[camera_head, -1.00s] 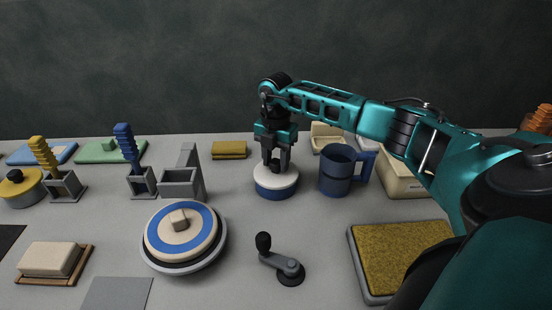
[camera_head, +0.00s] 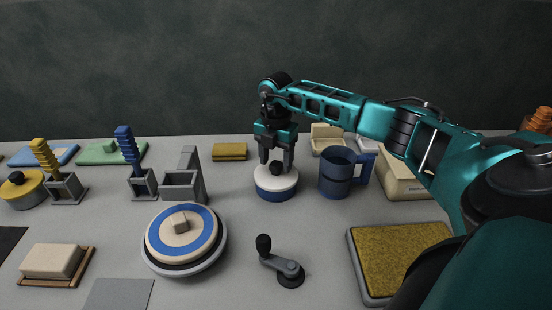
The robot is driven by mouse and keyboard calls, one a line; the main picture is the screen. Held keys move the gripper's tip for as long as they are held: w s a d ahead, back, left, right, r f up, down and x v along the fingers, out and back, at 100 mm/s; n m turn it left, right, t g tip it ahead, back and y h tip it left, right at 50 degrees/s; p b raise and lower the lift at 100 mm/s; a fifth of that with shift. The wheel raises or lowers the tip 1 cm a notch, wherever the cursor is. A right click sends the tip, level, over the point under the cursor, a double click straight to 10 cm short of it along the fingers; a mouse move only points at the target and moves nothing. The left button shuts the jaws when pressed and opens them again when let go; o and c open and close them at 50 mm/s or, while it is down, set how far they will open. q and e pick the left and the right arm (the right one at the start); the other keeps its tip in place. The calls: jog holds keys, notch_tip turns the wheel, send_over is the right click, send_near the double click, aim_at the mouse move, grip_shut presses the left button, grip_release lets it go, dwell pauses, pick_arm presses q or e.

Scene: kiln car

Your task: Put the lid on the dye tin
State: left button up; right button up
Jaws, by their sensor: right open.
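A round blue tin (camera_head: 275,193) stands in the middle of the table. A white lid (camera_head: 267,182) with a black knob (camera_head: 276,168) sits on top of it and looks level. My right gripper (camera_head: 276,165) is directly above the lid, its fingers pointing down and spread on either side of the knob. It is open. Whether a finger touches the knob I cannot tell. A second tin (camera_head: 21,192), yellow with a black knob on top, stands at the far left. My left gripper is not in view.
A blue mug (camera_head: 337,174) stands close to the right of the blue tin. A grey holder (camera_head: 182,187) is to its left. In front are a round blue-ringed turntable (camera_head: 181,263), a black crank (camera_head: 289,270) and a yellow-brown padded tray (camera_head: 356,275). Some grey table between them is clear.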

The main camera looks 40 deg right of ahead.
jog(key=shift+r+p, duration=0.75)
jog(key=shift+r, duration=2.8)
notch_tip(320, 180, up, 13)
